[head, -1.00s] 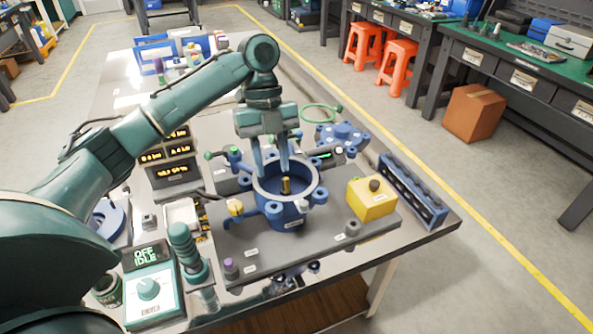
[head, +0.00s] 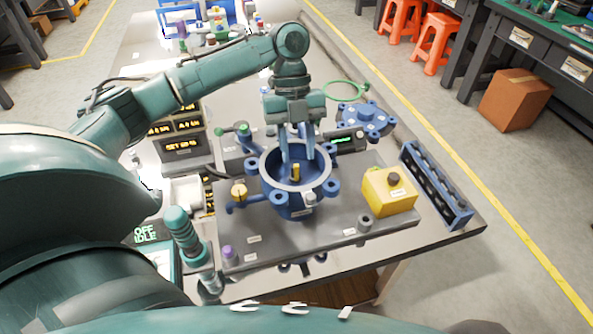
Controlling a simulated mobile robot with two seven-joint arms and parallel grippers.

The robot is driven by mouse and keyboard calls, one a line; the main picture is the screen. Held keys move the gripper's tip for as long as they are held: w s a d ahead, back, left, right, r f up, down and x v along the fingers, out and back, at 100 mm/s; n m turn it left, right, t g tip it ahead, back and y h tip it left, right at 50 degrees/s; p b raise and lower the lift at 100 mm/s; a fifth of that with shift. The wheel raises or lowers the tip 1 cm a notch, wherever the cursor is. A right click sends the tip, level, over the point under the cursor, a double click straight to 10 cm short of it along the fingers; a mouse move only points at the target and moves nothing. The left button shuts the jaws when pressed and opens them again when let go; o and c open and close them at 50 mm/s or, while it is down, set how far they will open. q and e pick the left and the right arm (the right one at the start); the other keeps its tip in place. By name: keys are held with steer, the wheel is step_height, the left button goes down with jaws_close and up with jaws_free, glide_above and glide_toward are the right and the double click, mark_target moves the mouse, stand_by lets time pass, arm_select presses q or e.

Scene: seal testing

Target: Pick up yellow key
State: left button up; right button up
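A small upright yellow piece (head: 296,173), which looks like the yellow key, stands inside the round blue housing (head: 270,186) on the grey plate. My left gripper (head: 297,161) points down into the housing's opening from above. Its two fingers are apart, and the yellow piece shows between them in the picture. I cannot tell whether either finger touches it. The lower part of the yellow piece is hard to make out inside the housing. My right gripper is not in view.
A yellow box with a dark knob (head: 390,191) stands right of the housing, beside a blue slotted rack (head: 437,186) near the table edge. A blue flanged lid (head: 364,119) and a green ring (head: 345,90) lie behind. Dark display boxes (head: 184,144) stand at left.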

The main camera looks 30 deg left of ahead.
mark_target(296, 166)
arm_select(q)
steer(key=x, duration=0.4)
steer(key=shift+s+a+f, duration=0.15)
steer(key=shift+s+f, duration=0.05)
steer(key=shift+f, duration=0.1)
jaws_close()
